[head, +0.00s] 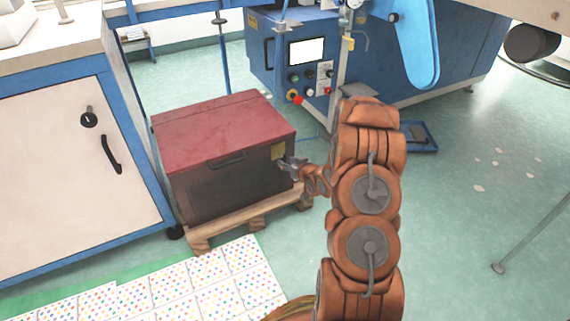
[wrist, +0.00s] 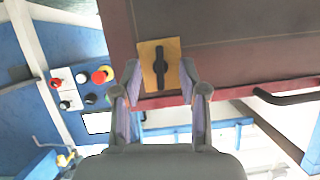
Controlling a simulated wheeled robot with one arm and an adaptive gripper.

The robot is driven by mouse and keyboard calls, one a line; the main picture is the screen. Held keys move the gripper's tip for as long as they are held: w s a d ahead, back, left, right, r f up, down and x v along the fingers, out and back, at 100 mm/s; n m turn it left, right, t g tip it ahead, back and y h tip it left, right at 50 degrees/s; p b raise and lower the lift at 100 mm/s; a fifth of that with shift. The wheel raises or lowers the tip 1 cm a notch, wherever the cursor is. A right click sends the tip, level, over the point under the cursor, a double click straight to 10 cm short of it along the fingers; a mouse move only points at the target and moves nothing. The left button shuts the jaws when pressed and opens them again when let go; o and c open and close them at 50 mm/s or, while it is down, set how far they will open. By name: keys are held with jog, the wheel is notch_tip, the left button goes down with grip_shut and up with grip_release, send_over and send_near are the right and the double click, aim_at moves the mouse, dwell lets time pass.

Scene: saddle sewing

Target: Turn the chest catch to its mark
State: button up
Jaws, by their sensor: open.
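The chest (head: 225,185) has a dark body and a red lid (head: 220,125), which is closed, and it stands on a wooden pallet. Its catch (wrist: 160,65) is a dark, narrow bar on a yellow plate (wrist: 147,72), close to the lid edge. In the wrist view the bar runs nearly up and down. In the head view the plate (head: 278,150) is on the chest's right part, partly behind my gripper (head: 289,164). My gripper (wrist: 160,70) is open, with one finger on each side of the plate. I cannot tell whether it touches the catch. No mark can be made out.
A white cabinet with a blue frame (head: 118,85) stands left of the chest. A blue machine (head: 262,62) with a screen and coloured buttons stands behind it. Dotted white sheets (head: 205,270) lie in front. The green floor (head: 460,200) on the right is mostly clear.

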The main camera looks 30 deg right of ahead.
aim_at(282, 157)
jog(key=shift+x, duration=1.3)
grip_shut()
